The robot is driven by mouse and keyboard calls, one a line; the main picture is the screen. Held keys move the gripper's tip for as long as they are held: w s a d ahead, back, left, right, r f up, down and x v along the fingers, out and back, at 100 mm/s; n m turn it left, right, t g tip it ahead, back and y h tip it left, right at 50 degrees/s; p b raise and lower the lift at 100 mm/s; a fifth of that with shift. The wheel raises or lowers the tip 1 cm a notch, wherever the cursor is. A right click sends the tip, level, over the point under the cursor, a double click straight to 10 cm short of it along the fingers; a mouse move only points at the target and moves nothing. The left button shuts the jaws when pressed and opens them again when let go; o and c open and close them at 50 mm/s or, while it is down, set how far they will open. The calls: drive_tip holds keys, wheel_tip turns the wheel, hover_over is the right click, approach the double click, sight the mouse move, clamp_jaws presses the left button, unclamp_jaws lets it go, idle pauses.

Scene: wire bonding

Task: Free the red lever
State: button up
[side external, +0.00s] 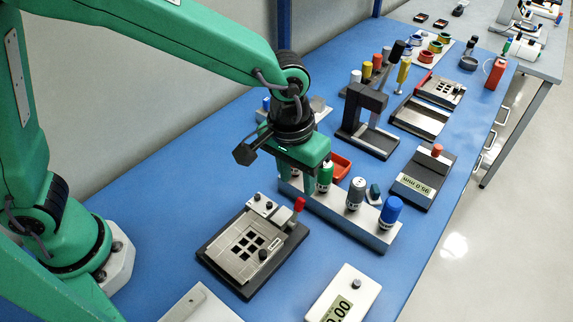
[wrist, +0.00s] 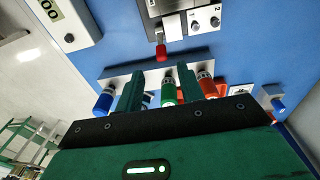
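The red lever (side external: 300,204) stands at the right corner of a grey work holder (side external: 226,256) on a dark base. In the wrist view the red lever (wrist: 160,51) hangs from the holder's edge, beyond the fingertips and roughly in line with the gap between them. My gripper (side external: 304,168) is above the tool rack, behind the lever in the side view. In the wrist view my gripper (wrist: 160,72) has its two green fingers apart, with nothing held between them. The lever is not touched by the fingers. Its pivot is too small to read.
A grey rack (side external: 335,217) holds several colored cylinders, including a green (side external: 325,178) and a blue one (side external: 391,211), close below my gripper. A white meter (side external: 345,293) is at the front. A dark press (side external: 366,126) stands behind the rack. Blue bench left of the holder is clear.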

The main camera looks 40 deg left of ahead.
sight(300, 201)
drive_tip(key=shift+r, duration=0.55)
drive_tip(key=shift+w+d+g+y, duration=0.15)
drive_tip(key=shift+w+g+y, duration=0.15)
drive_tip(key=shift+w+g, duration=0.15)
drive_tip(key=shift+f, duration=0.1)
drive_tip(key=shift+f, duration=3.8)
clamp_jaws()
